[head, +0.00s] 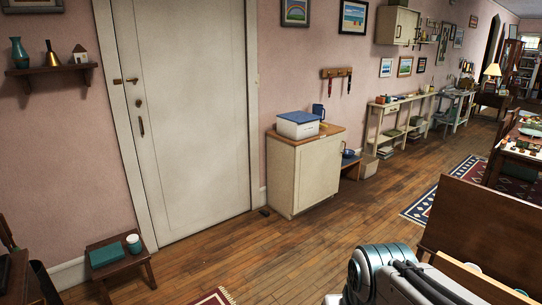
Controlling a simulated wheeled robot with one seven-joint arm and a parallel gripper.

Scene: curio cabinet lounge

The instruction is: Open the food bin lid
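The food bin (297,129) is a white box on top of a low cream cabinet against the pink wall. Its blue lid (299,116) lies flat on it and looks closed. Part of my arm shows at the bottom right, well apart from the bin. My gripper is not visible in this view.
The cream cabinet (301,172) has a wooden top with a blue mug (319,111) behind the bin. A small stool (121,261) stands at the lower left, and a brown wooden panel (484,232) at the right. Wood floor (265,245) is open before the cabinet.

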